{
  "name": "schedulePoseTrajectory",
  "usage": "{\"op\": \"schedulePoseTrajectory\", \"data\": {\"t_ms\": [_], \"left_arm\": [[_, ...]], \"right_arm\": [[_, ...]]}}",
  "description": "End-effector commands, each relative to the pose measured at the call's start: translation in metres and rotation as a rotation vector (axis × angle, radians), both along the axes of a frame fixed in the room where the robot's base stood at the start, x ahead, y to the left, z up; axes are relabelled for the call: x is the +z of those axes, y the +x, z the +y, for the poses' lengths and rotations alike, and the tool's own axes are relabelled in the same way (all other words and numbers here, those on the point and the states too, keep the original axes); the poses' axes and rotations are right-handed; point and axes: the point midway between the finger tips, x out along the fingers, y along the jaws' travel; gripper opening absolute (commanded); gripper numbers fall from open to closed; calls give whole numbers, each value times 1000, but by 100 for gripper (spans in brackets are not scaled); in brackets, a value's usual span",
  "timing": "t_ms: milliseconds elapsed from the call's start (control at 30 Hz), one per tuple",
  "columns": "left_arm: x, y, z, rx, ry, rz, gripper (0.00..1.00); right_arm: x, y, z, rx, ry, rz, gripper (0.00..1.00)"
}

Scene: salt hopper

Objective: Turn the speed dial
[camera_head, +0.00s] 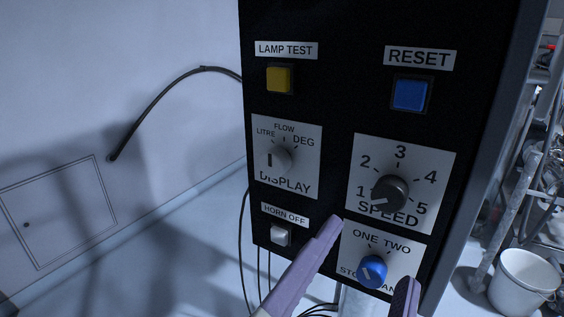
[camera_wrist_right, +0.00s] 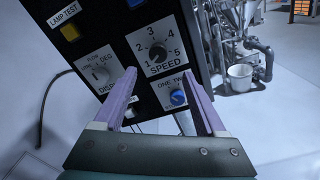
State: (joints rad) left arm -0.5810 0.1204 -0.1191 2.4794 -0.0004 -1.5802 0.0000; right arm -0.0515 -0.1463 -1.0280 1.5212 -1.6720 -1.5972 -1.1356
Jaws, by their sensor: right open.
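The speed dial (camera_head: 390,194) is a dark round knob on a white plate marked 1 to 5, on the black panel (camera_head: 335,110). Its pale pointer line faces lower left, near the 1. The dial also shows in the right wrist view (camera_wrist_right: 157,53). My right gripper (camera_head: 370,253) is open and empty, its purple fingers in front of the panel's lower part, below the speed dial in the head view. In the right wrist view the dial appears between and just above the fingertips (camera_wrist_right: 159,75). I see no contact with it. My left gripper is out of view.
A blue selector knob (camera_head: 372,271) sits just below the speed plate, between my fingers. The display knob (camera_head: 276,159), white horn-off button (camera_head: 280,235), yellow lamp-test button (camera_head: 279,79) and blue reset button (camera_head: 410,94) are nearby. A white bucket (camera_head: 524,282) stands on the right.

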Motion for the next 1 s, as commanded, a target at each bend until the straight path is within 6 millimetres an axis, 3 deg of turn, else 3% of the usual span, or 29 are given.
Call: {"op": "schedulePoseTrajectory", "data": {"t_ms": [167,600,1000], "left_arm": [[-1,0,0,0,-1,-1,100],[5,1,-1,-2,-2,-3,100],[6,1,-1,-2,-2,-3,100]], "right_arm": [[2,10,-3,10,-30,-13,73],[2,74,-44,10,-26,-11,73],[0,84,-50,9,-23,-8,73]]}}
